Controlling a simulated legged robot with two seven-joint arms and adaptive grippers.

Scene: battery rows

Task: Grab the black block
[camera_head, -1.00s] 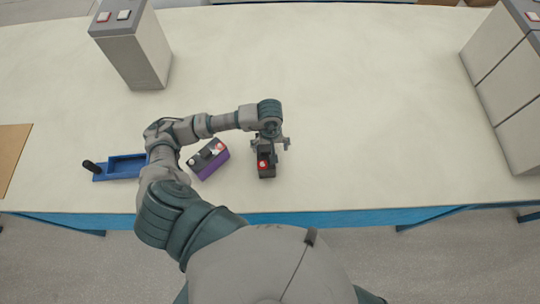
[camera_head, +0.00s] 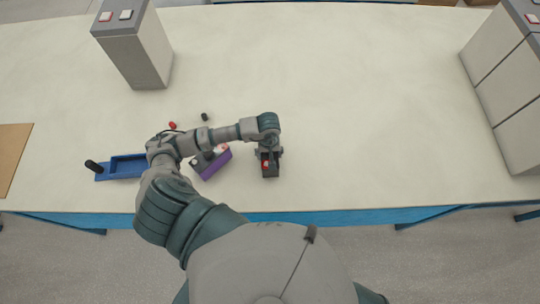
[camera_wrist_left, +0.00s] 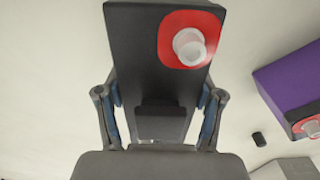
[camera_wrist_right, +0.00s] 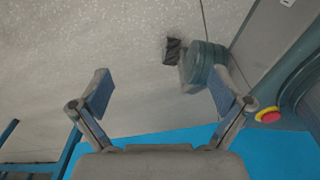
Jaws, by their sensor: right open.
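The black block (camera_head: 270,171), with a red square and white knob on top, stands on the table near its front edge. In the left wrist view the black block (camera_wrist_left: 140,45) fills the space between my left fingers. My left gripper (camera_head: 268,155) is over the block's far part, with its pads closed against both sides. The left gripper also shows in its wrist view (camera_wrist_left: 160,115). My right gripper (camera_wrist_right: 163,95) is open and empty, away from the table top, and is not seen in the head view.
A purple and black block (camera_head: 216,165) stands left of the black block, partly behind my arm. A blue tray (camera_head: 127,166) lies farther left. A small red piece (camera_head: 172,125) and black cylinder (camera_head: 204,117) lie beyond my arm. Grey towers (camera_head: 140,55) stand farther back. The table's middle right is clear.

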